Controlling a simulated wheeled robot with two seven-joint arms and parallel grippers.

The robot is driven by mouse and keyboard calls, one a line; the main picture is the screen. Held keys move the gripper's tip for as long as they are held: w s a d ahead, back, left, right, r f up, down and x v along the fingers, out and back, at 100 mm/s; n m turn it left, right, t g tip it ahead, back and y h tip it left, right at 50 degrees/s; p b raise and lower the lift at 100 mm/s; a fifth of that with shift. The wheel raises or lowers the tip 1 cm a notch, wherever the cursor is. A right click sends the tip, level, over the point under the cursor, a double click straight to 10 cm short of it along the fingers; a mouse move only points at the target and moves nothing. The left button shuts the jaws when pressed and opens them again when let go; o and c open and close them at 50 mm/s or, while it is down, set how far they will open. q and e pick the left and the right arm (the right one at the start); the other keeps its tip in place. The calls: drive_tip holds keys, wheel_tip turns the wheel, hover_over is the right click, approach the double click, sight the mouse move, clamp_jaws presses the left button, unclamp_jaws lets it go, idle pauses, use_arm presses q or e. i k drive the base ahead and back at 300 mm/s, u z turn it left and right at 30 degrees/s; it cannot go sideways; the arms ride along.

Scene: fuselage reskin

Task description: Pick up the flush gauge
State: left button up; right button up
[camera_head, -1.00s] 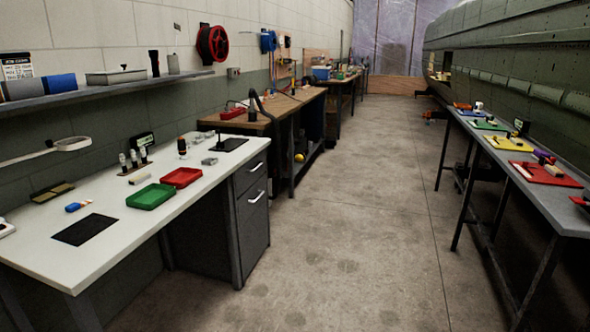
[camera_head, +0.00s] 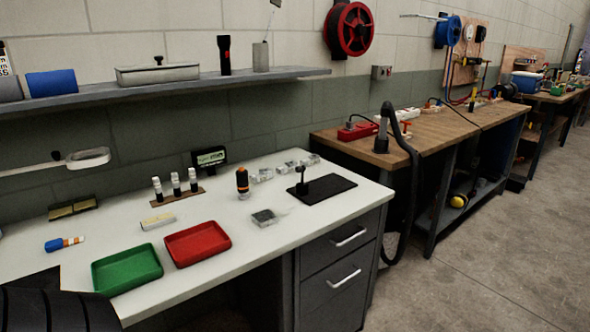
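I cannot tell for sure which item is the flush gauge. A small dark upright tool (camera_head: 303,183) stands on a black mat (camera_head: 335,190) at the right end of the white bench and may be it. An upright black and orange tool (camera_head: 242,182) stands to its left. Neither gripper is in view. A dark ribbed part, likely of my own arm, shows at the bottom left corner.
A shelf (camera_head: 200,84) hangs above. A wooden bench (camera_head: 425,135) stands beyond; floor at right is clear.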

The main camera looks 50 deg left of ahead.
sight(242, 178)
drive_tip(key=i, duration=2.3)
drive_tip(key=u, duration=2)
